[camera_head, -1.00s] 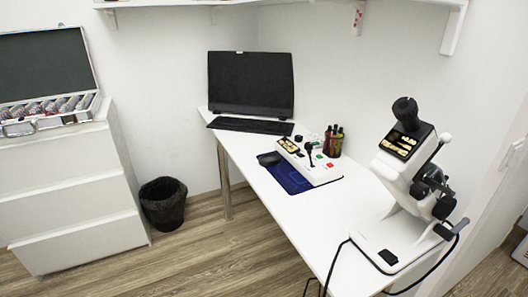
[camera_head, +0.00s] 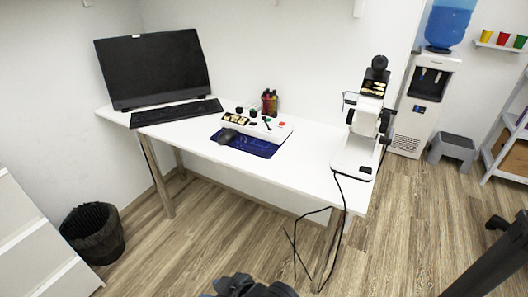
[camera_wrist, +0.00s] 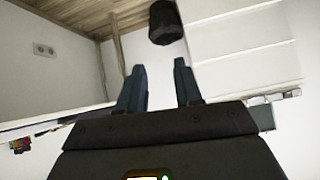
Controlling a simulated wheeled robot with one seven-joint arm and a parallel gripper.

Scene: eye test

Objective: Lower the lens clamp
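The lensmeter (camera_head: 365,125), a white device with a black eyepiece on top and black knobs at its side, stands upright on the right end of the white desk (camera_head: 310,165) in the head view. Its lens clamp is too small to make out. My gripper (camera_wrist: 159,80) shows two dark blue fingers spread apart in the wrist view, with nothing between them. In the head view only a dark part of my arm shows at the bottom edge, well short of the desk.
A monitor (camera_head: 155,68), keyboard (camera_head: 178,112), white control box (camera_head: 258,124) and bottles (camera_head: 269,101) stand on the desk. A black cable hangs from its right end. A bin (camera_head: 92,235) is lower left. A water cooler (camera_head: 425,95) and grey stool (camera_head: 452,150) are right. Floor in front is clear.

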